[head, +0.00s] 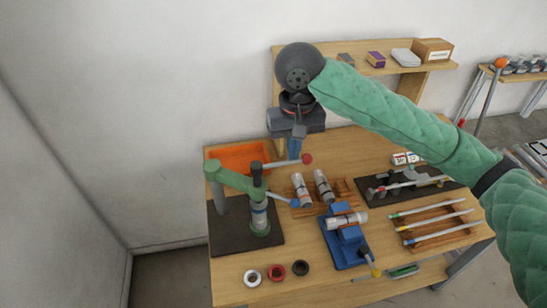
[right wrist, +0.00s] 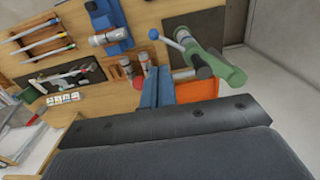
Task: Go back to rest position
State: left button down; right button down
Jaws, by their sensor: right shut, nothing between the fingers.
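My right gripper (head: 294,153) hangs in the air over the back of the wooden workbench, with its blue fingers pointing down. In the right wrist view its two blue fingers (right wrist: 157,88) are shut together with nothing between them. My right arm, in a green sleeve, reaches in from the right. The green press (head: 240,184) stands on a dark mat at the left of the bench. A red-knobbed lever (head: 306,159) lies close to the gripper in the picture. My left gripper is not in view.
An orange bin (head: 222,155) lies behind the press. A wooden rack holds two cylinders (head: 324,187), and a blue fixture (head: 350,255) holds another. A rack of rods (head: 443,237) and a clamp jig (head: 368,195) are at right. A shelf (head: 345,50) stands behind.

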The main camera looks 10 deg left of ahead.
jog(key=shift+f, duration=0.1)
dwell(0.3)
